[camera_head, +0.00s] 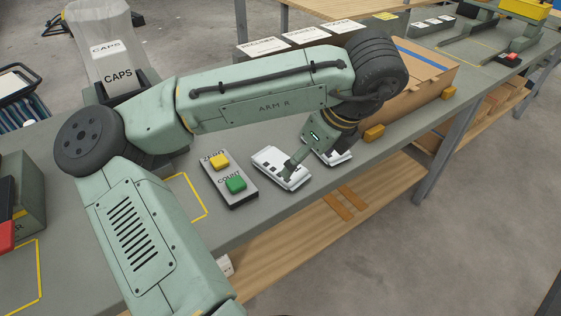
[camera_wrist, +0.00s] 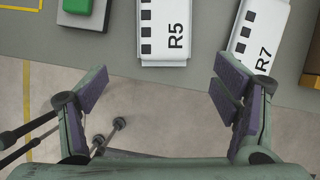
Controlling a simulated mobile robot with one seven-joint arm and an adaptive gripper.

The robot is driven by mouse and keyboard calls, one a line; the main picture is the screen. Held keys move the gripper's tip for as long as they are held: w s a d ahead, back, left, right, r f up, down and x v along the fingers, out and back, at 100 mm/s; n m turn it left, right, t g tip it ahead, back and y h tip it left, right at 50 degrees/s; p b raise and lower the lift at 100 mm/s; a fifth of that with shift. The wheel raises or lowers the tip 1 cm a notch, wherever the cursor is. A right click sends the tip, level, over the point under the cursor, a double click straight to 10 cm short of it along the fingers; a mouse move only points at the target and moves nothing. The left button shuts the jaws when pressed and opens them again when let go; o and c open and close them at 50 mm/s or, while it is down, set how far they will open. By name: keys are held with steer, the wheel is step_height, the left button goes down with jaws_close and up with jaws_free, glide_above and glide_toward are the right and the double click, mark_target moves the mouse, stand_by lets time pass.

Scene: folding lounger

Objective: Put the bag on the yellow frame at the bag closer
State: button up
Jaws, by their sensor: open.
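Two white bags with black squares lie on the grey bench. My gripper (camera_head: 288,172) is open and empty. In the wrist view its fingers (camera_wrist: 162,82) are spread wide, and R5 lies ahead of the gap. Yellow outlines are marked on the bench at left (camera_head: 38,272), beside the button panel (camera_head: 205,208) and at the far right (camera_head: 455,57). I cannot tell which is the bag closer's.
A panel with yellow and green buttons (camera_head: 230,190) stands left of the bags. A cardboard box (camera_head: 425,80) stands to the right. A CAPS bin (camera_head: 110,65) is behind my arm. A machine with a red part (camera_head: 20,205) stands at left. The bench's front edge is close.

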mark_target(297, 176)
steer(key=x, duration=0.5)
steer(key=p+x, duration=0.1)
steer(key=x, duration=0.1)
steer(key=shift+w+d+f, duration=0.1)
steer(key=shift+d+f, duration=0.15)
steer(key=shift+d, duration=0.05)
steer(key=shift+c, duration=0.2)
steer(key=c, duration=1.3)
